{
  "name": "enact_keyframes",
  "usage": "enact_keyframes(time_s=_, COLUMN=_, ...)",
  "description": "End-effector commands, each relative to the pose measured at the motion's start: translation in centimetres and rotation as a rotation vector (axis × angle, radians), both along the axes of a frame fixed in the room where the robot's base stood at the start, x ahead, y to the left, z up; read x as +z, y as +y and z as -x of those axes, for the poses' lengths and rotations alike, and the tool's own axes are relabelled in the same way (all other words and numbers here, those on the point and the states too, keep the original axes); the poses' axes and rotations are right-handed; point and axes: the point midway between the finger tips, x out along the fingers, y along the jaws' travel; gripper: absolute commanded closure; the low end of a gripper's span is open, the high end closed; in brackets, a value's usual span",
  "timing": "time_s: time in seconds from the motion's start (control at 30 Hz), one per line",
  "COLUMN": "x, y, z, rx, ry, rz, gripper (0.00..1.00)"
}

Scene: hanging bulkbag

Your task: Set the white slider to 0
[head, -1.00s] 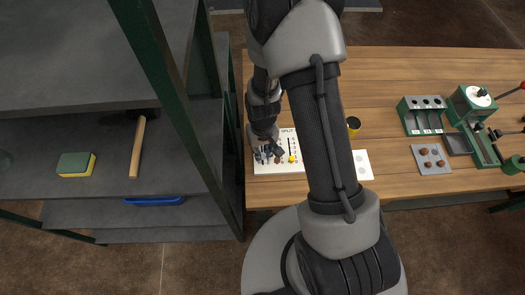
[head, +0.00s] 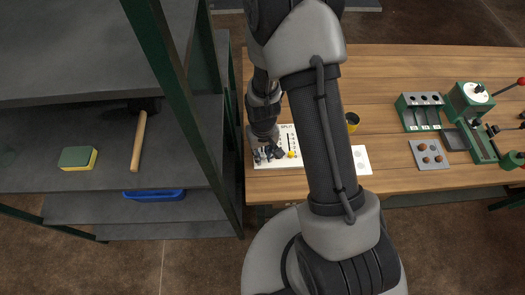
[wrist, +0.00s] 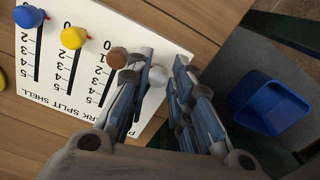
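The white slider knob (wrist: 158,75) is on a white panel (wrist: 60,80) with numbered slots. In the wrist view it is the knob nearest the panel's right edge. My gripper (wrist: 167,78) is open, with one finger on each side of the white knob; the left finger is very close to it, and I cannot tell if they touch. The fingers hide most of its slot and scale, so its reading cannot be told. Brown (wrist: 117,57), yellow (wrist: 74,37) and blue (wrist: 28,15) knobs sit beside it. In the head view my gripper (head: 268,153) is low over the panel (head: 288,133).
The panel lies on a wooden table (head: 400,75). A grey shelf (head: 60,130) with a sponge (head: 78,158), a hammer (head: 138,142) and a blue bin (head: 154,195) stands at left. Green fixtures (head: 420,112) are at the table's right. A black-and-yellow cup (head: 352,122) is behind my arm.

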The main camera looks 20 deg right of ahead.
Motion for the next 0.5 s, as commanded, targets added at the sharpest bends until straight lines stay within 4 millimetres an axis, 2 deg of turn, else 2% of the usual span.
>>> enact_keyframes(time_s=0.37, x=0.1, y=0.0, z=-0.2, rx=0.0, ry=-0.007, rz=0.0, gripper=0.74)
enact_keyframes(time_s=0.5, x=1.4, y=0.0, z=-0.4, rx=0.0, ry=-0.011, rz=0.0, gripper=0.74)
